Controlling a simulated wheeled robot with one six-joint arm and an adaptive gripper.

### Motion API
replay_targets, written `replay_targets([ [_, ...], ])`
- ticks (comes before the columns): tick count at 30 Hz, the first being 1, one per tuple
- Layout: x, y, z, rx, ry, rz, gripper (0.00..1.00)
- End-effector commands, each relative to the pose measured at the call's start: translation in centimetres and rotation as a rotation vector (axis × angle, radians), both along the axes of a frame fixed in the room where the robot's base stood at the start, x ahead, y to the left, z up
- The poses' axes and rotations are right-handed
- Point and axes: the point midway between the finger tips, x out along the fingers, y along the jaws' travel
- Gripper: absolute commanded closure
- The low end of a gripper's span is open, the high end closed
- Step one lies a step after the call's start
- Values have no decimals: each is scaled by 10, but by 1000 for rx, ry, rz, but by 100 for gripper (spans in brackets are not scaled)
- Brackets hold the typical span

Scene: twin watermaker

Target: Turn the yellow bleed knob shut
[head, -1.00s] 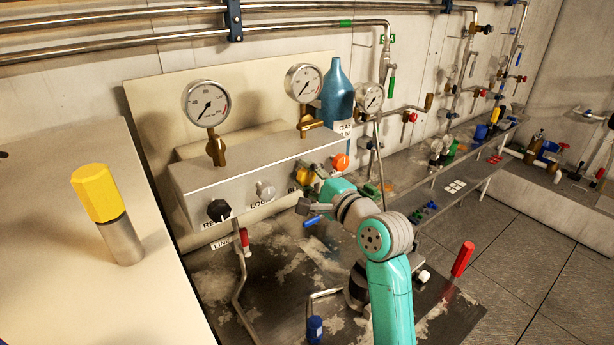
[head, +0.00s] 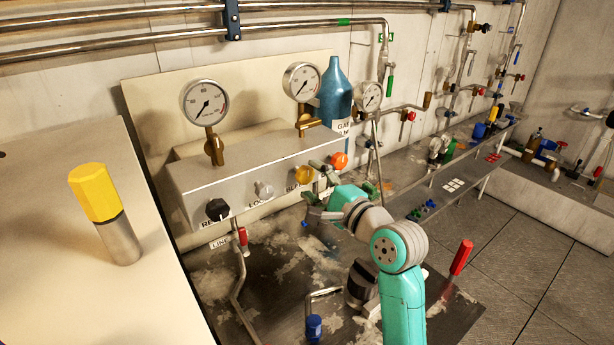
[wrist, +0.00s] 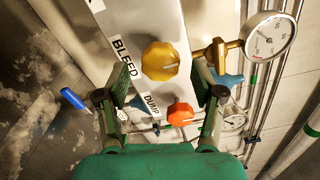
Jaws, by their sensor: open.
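The yellow bleed knob (wrist: 160,61) sits on the front of the grey panel box, beside the label BLEED, in the wrist view. It also shows in the head view (head: 304,174), between the grey knob and the orange knob. My gripper (wrist: 161,85) is open, with one finger on each side of the picture and the yellow knob beyond and between them; I see no contact. In the head view my gripper (head: 318,203) is just below and in front of the yellow knob. The knob's pointer mark is faint.
The orange knob (wrist: 180,114), labelled DUMP, is close by the right finger. A grey knob (head: 265,191) and a black knob (head: 217,209) are to the left on the box (head: 245,172). A blue bottle (head: 337,92) stands behind. A blue handle (wrist: 73,98) is at left.

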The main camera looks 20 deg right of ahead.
Motion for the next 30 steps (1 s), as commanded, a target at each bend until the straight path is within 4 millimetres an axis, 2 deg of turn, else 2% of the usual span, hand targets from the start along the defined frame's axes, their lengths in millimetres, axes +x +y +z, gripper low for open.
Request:
replay_targets([
  [6, -43, -15, -1, 0, 1, -4, 33],
  [13, -73, -25, -1, 0, 1, -3, 33],
  [18, -82, -27, -1, 0, 1, -1, 33],
  [30, -83, -27, 0, 0, 1, -1, 33],
])
